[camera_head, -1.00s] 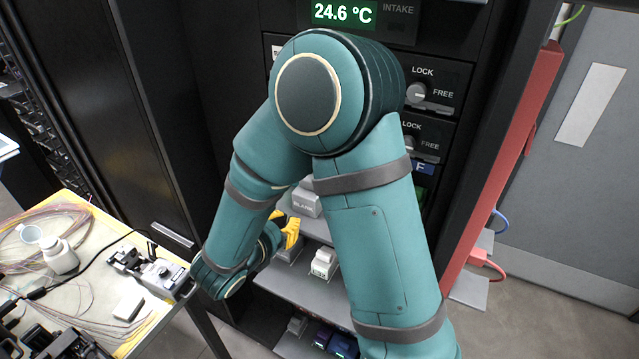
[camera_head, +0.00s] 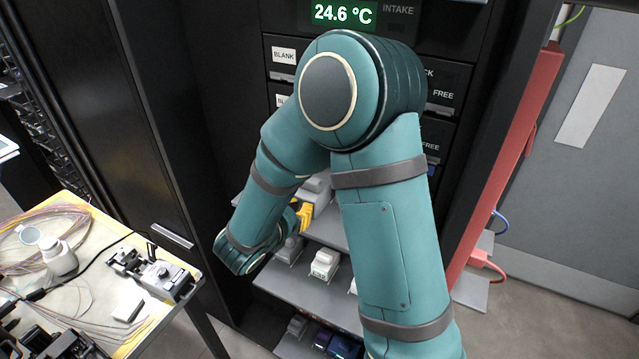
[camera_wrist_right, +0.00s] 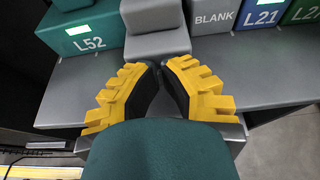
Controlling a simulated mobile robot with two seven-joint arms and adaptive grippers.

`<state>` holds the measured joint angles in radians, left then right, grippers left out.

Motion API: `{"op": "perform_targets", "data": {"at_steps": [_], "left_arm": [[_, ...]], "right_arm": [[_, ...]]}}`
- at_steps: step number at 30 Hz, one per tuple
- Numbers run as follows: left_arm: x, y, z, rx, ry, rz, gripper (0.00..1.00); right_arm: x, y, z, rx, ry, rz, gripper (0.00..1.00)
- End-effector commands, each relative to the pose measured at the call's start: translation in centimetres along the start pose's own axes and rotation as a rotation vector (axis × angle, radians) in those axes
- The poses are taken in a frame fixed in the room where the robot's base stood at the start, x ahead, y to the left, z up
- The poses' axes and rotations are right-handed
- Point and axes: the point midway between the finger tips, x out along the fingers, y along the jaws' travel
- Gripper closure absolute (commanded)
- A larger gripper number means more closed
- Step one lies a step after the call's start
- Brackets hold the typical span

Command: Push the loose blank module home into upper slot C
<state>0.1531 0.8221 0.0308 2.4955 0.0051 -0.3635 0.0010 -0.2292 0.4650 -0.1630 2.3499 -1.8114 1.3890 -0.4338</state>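My right gripper (camera_wrist_right: 160,68) is in the wrist view with its yellow-padded fingers brought together at the tips and nothing visible between them. A plain grey stepped module (camera_wrist_right: 155,32) stands just in front of the tips; its label is not visible, so I cannot tell if it is the loose blank module. A grey module marked BLANK (camera_wrist_right: 214,16) stands to its right. In the head view the right gripper (camera_head: 303,214) is low in front of the rack shelves, largely behind my arm. Upper slot C cannot be made out behind my arm. My left gripper is out of view.
A green L52 module (camera_wrist_right: 84,30) and a blue L21 module (camera_wrist_right: 262,14) flank the grey ones. A grey shelf (camera_wrist_right: 270,72) lies below them. The black rack front has BLANK labels (camera_head: 284,55). A worktable (camera_head: 85,235) with fibre coils and a splicer (camera_head: 160,275) stands left.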

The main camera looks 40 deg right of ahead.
Motion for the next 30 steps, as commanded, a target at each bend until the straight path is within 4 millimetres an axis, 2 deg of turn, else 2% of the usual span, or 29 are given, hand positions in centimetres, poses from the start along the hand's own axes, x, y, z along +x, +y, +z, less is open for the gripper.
{"op": "perform_targets", "data": {"at_steps": [30], "left_arm": [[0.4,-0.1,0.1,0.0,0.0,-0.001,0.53]], "right_arm": [[5.2,0.0,1.9,0.001,0.0,-0.001,1.0]]}}
